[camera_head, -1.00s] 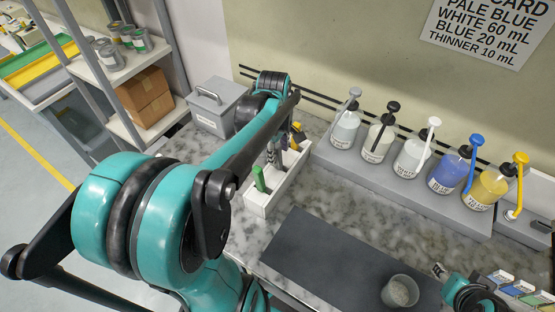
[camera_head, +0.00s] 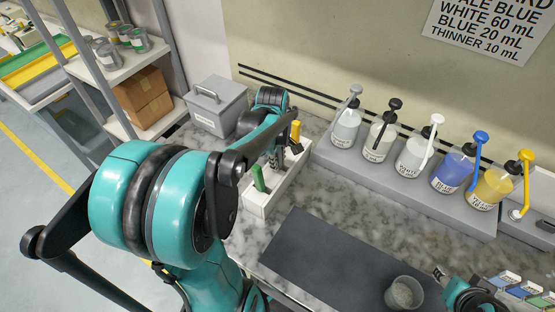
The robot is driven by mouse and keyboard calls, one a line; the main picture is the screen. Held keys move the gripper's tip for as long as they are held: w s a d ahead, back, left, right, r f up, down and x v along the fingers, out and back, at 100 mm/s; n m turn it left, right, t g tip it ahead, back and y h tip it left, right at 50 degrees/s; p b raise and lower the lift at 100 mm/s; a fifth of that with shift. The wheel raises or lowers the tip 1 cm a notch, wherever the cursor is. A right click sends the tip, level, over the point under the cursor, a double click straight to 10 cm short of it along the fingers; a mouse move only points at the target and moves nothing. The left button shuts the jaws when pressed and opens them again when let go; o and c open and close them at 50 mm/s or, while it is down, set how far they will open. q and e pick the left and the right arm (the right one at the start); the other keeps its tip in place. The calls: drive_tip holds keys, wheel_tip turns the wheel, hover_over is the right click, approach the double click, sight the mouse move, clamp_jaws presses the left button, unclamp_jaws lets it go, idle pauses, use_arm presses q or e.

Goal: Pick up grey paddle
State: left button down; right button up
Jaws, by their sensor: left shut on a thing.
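A white holder (camera_head: 262,206) stands on the marbled counter, with a green-handled paddle (camera_head: 259,178) in its near part and a yellow-handled one (camera_head: 295,131) toward its far end. My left gripper (camera_head: 275,160) points down into the middle of the holder, between these two handles. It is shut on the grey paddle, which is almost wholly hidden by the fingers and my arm. My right gripper (camera_head: 440,274) is at the lower right, by the dark mat, partly cut off by the frame; its opening cannot be judged.
A dark mat (camera_head: 330,262) lies in front, with a clear cup (camera_head: 404,293) on it near my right gripper. Several pump bottles (camera_head: 409,155) stand on a grey riser behind. A grey lidded box (camera_head: 216,106) is at the back left. Colour cards (camera_head: 520,289) lie lower right.

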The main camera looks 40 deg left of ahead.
use_arm(q)
wheel_tip(320, 180, up, 17)
drive_tip(key=p, duration=0.5)
drive_tip(key=shift+f, duration=0.15)
drive_tip(key=shift+r, duration=0.65)
drive_tip(key=c, duration=2.1)
unclamp_jaws()
clamp_jaws()
